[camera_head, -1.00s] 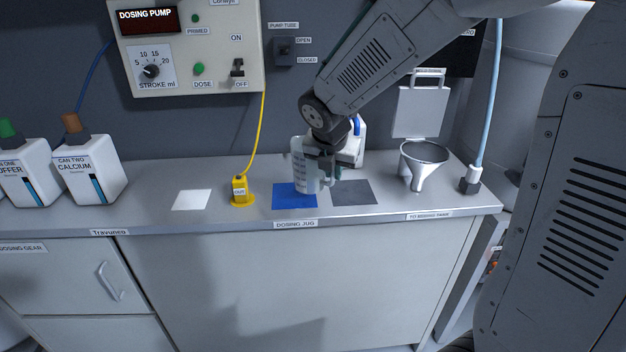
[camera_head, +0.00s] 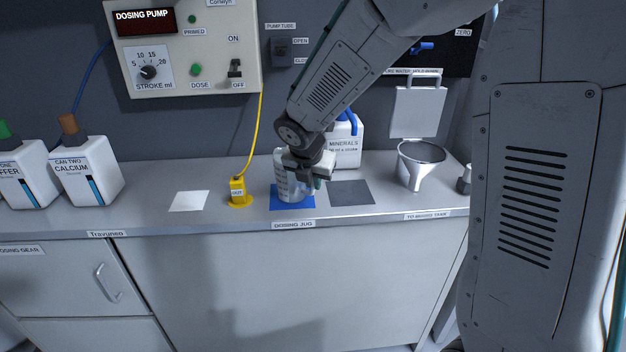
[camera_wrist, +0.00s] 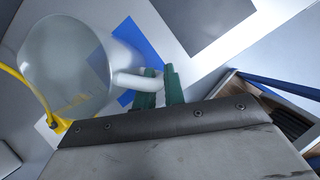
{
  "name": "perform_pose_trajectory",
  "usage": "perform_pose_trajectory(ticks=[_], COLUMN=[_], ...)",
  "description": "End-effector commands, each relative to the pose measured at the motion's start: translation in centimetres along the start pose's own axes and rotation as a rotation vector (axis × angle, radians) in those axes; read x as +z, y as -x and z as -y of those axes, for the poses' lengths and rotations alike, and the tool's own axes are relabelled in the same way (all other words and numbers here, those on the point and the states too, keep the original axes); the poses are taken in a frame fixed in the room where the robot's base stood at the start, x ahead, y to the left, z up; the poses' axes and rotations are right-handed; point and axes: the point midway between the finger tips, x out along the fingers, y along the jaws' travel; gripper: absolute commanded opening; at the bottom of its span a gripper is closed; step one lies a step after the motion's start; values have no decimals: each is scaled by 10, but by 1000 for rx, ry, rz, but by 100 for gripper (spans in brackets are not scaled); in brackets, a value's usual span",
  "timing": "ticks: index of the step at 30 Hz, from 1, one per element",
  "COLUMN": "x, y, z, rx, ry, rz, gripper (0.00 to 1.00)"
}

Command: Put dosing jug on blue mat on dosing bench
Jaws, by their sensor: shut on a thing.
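The dosing jug (camera_head: 290,184) is a pale, translucent measuring jug with printed marks, upright over the blue mat (camera_head: 279,204) on the dosing bench (camera_head: 150,220). Whether its base touches the mat is hard to tell. My gripper (camera_head: 308,172) is at the jug's right side, shut on its handle. In the wrist view the jug (camera_wrist: 66,68) is seen from above, and the green fingertips of my gripper (camera_wrist: 160,88) close on its white handle. Part of the blue mat (camera_wrist: 140,45) shows beside and beneath the jug.
A grey mat (camera_head: 350,193) lies right of the blue one, and a white mat (camera_head: 189,201) lies left. A yellow outlet fitting (camera_head: 238,193) with a hose stands close left of the jug. A minerals container (camera_head: 345,145) is behind my gripper; a funnel (camera_head: 418,160) stands farther right.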

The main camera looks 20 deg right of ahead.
Motion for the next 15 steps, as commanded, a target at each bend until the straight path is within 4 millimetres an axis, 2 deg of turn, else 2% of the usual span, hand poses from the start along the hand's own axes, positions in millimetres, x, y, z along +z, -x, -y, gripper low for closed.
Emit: perform_pose_trajectory(ticks=[1,2,3,4,11,15], x=[-1,-1,-1,-1,0,2], y=[-2,-2,-1,-1,-1,6], z=[0,0,0,0,0,0], rx=[-1,-1,-1,-1,0,2], ry=[0,0,0,0,0,-1], rz=[-1,0,0,0,0,1], gripper=[0,19,30,33,33,33])
